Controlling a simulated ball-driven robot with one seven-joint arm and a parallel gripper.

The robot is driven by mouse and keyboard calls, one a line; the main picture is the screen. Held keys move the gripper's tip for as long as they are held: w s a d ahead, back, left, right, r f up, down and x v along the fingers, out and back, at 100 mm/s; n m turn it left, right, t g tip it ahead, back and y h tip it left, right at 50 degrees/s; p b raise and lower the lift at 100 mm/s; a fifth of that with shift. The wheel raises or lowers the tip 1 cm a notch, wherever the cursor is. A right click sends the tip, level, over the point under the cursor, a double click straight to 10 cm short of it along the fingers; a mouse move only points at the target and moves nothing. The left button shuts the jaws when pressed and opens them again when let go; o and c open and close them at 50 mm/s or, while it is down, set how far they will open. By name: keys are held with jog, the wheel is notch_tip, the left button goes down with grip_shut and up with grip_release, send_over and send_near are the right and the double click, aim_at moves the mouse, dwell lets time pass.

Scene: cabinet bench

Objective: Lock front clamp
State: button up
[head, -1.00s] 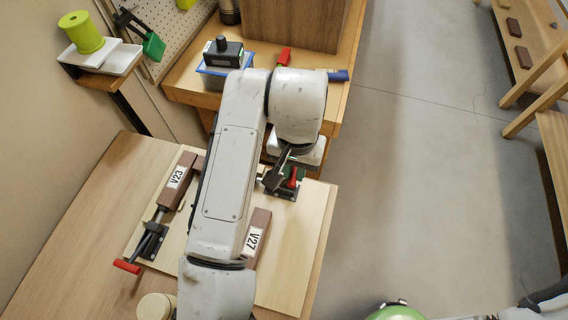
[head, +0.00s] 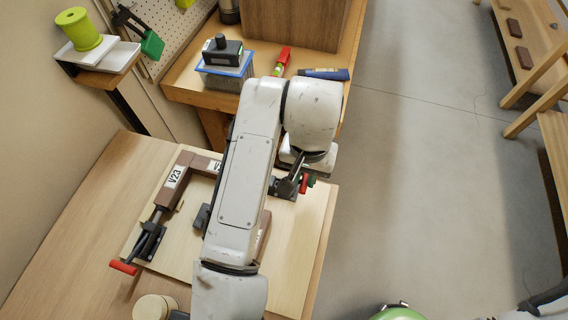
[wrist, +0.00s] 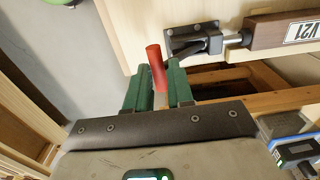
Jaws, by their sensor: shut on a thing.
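My gripper (wrist: 160,85) has two green fingers. In the wrist view they are closed on the red handle (wrist: 155,56) of a black toggle clamp (wrist: 200,42). The clamp's plunger points at a brown block (wrist: 280,29) labelled V21. In the head view this clamp (head: 287,187) stands at the board's far right edge, with its red handle (head: 303,185) beside a green finger; my arm hides most of the gripper. Another clamp (head: 149,240) with a red handle (head: 123,267) is at the left, in line with a brown block marked V23 (head: 174,178).
The pale board (head: 310,235) lies on the wooden bench (head: 75,225). A second bench behind holds a blue-rimmed bin (head: 225,70), a black device, a red-and-green tool (head: 281,62) and a dark blue item (head: 324,74). Open floor lies to the right.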

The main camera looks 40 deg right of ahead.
jog(key=shift+f, duration=0.1)
jog(key=shift+s+d+f+b, duration=0.25)
jog(key=shift+s+f+b, duration=0.1)
jog(key=shift+f+b, duration=0.2)
jog(key=shift+f, duration=0.1)
jog(key=shift+f, duration=0.15)
jog(key=o, duration=0.6)
jog(key=shift+o, duration=0.2)
jog(key=shift+s, duration=0.1)
notch_tip(320, 180, up, 7)
jog(key=p, duration=0.5)
jog(key=shift+p, duration=0.3)
dwell(0.3)
